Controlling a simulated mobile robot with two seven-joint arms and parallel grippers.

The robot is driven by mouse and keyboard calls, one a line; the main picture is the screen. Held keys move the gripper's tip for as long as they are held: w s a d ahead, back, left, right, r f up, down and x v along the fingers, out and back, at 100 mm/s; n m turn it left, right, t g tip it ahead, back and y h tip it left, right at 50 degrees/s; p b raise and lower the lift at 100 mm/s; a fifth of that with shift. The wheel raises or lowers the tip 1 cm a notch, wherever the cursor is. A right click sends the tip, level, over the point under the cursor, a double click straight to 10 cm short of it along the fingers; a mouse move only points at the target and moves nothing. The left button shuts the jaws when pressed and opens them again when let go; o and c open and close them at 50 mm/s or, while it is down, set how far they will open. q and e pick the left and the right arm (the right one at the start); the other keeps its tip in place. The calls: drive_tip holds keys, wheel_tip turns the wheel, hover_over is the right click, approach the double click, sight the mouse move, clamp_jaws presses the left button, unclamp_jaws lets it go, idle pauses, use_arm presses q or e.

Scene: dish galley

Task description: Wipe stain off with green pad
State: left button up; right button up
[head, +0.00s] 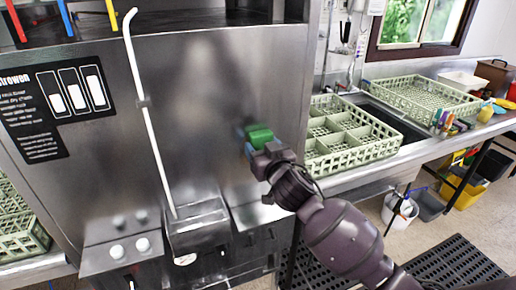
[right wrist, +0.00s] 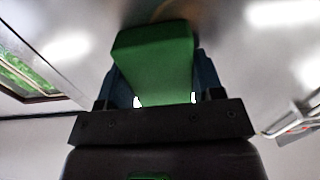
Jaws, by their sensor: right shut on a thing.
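The green pad (head: 261,136) is held in my right gripper (head: 256,144), at the steel front panel (head: 205,85) of the dishwasher. In the right wrist view the pad (right wrist: 155,65) sits between the blue fingers of the gripper (right wrist: 155,85), which is shut on it. The pad's far end is close to the panel; I cannot tell for sure whether it touches. A blurred dark patch shows on the steel around and above the pad; I cannot tell stain from reflection or shadow. My left gripper is not in view.
A white slanted handle bar (head: 153,130) stands left of the pad. Knobs (head: 117,251) and a steel box (head: 197,222) jut out below. To the right, a counter holds green dish racks (head: 350,148). The panel around the pad is clear.

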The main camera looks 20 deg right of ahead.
drive_tip(key=shift+d, duration=0.85)
drive_tip(key=shift+w+d+f+p, duration=0.1)
drive_tip(key=shift+d+p, duration=0.4)
drive_tip(key=shift+d, duration=0.7)
drive_tip(key=s+p, duration=0.2)
drive_tip(key=s, duration=0.4)
drive_tip(key=shift+s, duration=0.15)
